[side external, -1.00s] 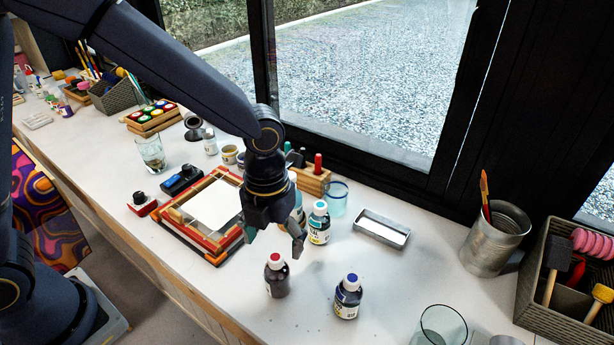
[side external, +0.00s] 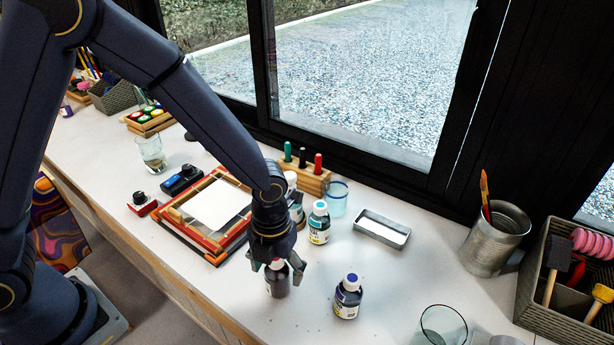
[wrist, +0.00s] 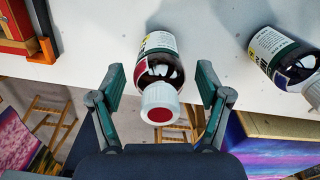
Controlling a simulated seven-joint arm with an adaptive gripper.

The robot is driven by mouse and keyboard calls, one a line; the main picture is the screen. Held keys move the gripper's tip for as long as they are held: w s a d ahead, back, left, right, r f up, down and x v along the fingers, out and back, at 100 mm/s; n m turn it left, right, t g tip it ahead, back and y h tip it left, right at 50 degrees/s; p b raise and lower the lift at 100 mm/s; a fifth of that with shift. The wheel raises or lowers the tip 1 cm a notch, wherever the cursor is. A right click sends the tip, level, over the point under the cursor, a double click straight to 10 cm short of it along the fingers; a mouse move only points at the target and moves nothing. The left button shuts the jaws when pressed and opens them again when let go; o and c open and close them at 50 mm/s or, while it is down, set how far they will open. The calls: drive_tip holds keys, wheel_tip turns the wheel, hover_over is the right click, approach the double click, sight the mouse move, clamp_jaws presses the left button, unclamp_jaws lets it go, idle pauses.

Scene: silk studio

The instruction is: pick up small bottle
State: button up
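Several small dye bottles stand upright on the white table. The red-capped bottle (side external: 277,281) is dark, with a white cap that has a red top. It also shows in the wrist view (wrist: 160,75), between the two open fingers. My gripper (side external: 277,270) is over this bottle with its fingers on either side. In the wrist view my gripper (wrist: 162,88) is open, with gaps between the fingers and the bottle. A blue-capped bottle (side external: 347,298) stands to the right, also in the wrist view (wrist: 285,60). A teal-capped bottle (side external: 319,224) stands behind.
A metal tray (side external: 381,229) and a blue glass (side external: 336,199) stand behind. A wooden frame (side external: 215,215) lies to the left. A clear glass (side external: 442,326) stands at the front right. The table's front edge is close to the red-capped bottle.

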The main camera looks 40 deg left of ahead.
drive_tip(key=c, duration=1.1)
drive_tip(key=shift+r, duration=0.1)
